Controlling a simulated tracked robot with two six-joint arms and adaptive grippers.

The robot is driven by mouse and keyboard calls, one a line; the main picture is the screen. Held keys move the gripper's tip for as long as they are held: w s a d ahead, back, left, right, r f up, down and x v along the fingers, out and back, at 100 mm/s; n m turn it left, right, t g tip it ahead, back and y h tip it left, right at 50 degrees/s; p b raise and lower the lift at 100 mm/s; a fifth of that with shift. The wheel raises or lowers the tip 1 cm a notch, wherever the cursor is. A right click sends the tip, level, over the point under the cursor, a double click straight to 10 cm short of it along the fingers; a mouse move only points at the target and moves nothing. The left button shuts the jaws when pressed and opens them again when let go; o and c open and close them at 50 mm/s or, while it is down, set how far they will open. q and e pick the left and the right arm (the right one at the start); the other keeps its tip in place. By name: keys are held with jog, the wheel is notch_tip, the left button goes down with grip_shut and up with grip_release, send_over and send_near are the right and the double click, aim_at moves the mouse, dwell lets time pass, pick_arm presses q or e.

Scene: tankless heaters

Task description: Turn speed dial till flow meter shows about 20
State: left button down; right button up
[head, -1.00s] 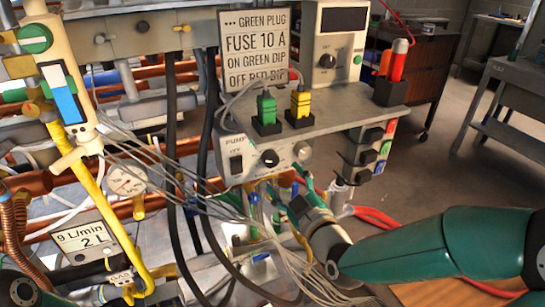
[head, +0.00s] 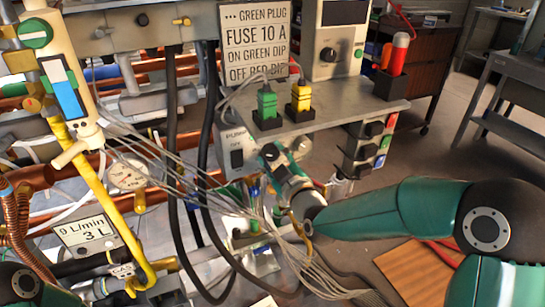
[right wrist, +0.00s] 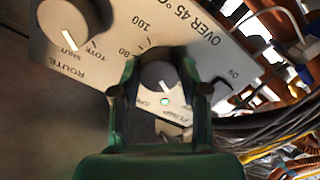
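The speed dial (right wrist: 158,74) is a dark round knob with a white pointer line on the pump panel (head: 229,159). In the right wrist view its pointer slants down and right. My right gripper (right wrist: 161,80) has a finger on each side of this knob. Whether the fingers press on it cannot be told. In the head view this gripper (head: 269,156) reaches the panel front and hides the dial. A small display (head: 88,234) at lower left seems to read "9 L/min" and "3 L". A round gauge (head: 127,177) sits above it. My left gripper is out of view.
The ROUTE knob (right wrist: 74,20) is close beside the speed dial. Green (head: 265,102) and yellow (head: 301,96) plugs stand on the shelf above. Black hoses (head: 173,130) and loose grey cables (head: 285,250) hang near my right arm.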

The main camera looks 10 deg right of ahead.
jog(key=c, duration=0.5)
jog(key=shift+c, duration=0.2)
jog(key=shift+f+m+b, duration=0.2)
jog(key=shift+m+b, duration=0.4)
jog(key=shift+b, duration=0.4)
jog(key=m+b, duration=0.8)
jog(key=b, duration=0.1)
jog(key=shift+f+b, duration=0.1)
jog(key=shift+b, duration=0.3)
jog(key=shift+r+m+b, duration=0.2)
jog(key=shift+m+b, duration=1.4)
jog(key=shift+m, duration=0.6)
jog(key=shift+d, duration=0.1)
jog(key=o, duration=1.1)
